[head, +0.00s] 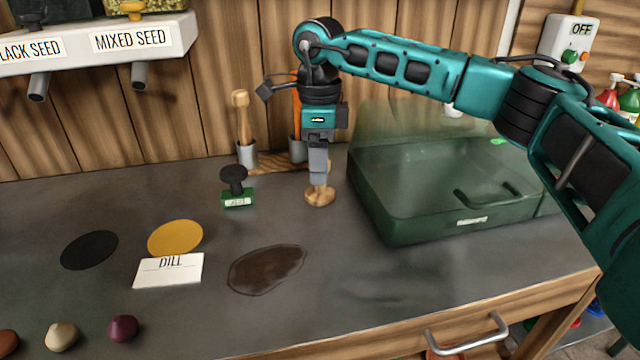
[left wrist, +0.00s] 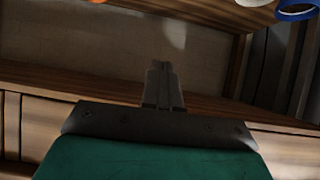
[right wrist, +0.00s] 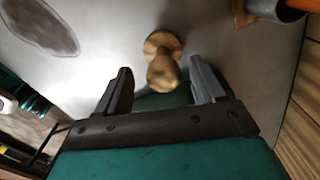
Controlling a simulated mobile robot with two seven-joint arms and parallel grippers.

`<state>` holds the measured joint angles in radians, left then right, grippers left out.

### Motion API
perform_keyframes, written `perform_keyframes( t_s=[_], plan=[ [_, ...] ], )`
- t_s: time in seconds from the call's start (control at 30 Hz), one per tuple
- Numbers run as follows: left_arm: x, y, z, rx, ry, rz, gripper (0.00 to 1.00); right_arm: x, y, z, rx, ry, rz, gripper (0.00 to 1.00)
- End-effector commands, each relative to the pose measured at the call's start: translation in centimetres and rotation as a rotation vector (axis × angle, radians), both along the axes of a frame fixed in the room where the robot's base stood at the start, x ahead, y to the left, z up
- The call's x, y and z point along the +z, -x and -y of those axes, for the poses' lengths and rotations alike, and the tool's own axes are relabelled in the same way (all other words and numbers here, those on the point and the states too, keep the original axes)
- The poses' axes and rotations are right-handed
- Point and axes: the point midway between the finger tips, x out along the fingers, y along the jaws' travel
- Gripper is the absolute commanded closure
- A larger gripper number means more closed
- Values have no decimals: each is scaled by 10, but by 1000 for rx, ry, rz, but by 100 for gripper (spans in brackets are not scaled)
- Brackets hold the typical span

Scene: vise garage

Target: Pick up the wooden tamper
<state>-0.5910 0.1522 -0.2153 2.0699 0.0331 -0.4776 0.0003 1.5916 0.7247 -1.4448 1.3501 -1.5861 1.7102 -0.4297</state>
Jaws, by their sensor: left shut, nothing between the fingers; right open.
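The wooden tamper (head: 320,196) stands upright on the grey bench top, with a round wide base and a knob handle. It also shows in the right wrist view (right wrist: 163,67), just beyond the fingertips and between their lines. My right gripper (head: 318,172) points straight down over the tamper and hides its upper part in the head view. In the right wrist view the right gripper (right wrist: 160,82) is open, with a finger on each side and nothing clamped. My left gripper (left wrist: 163,75) is shut and empty in the left wrist view, facing wooden shelf or drawer boards; it is outside the head view.
A green translucent case (head: 400,215) stands right of the tamper. A green-labelled stamp (head: 236,188) stands to the left. Behind are grey holders with a wooden-handled tool (head: 242,120). A dark soil patch (head: 267,270) and a DILL card (head: 169,271) lie in front.

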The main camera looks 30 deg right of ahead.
Motion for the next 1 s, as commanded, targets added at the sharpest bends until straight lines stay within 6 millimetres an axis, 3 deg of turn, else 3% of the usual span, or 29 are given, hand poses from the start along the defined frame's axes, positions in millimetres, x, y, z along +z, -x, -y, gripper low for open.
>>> perform_keyframes(
  t_s=[0.27, 0.53, 0.9, 1.0],
  plan=[
    [-10, 0, 0, 1, 1, 0, 100, -42, -2, 3, -1, 1, -2, 31],
    [-10, 0, 0, 1, 0, -1, 100, -44, -2, 3, -1, 0, 1, 32],
    [-10, 0, 0, 2, 1, -2, 100, -44, -2, 3, -1, 0, 0, 67],
    [-10, 1, 0, 2, 1, -2, 100, -44, -2, 3, -1, 0, 1, 72]
  ],
)
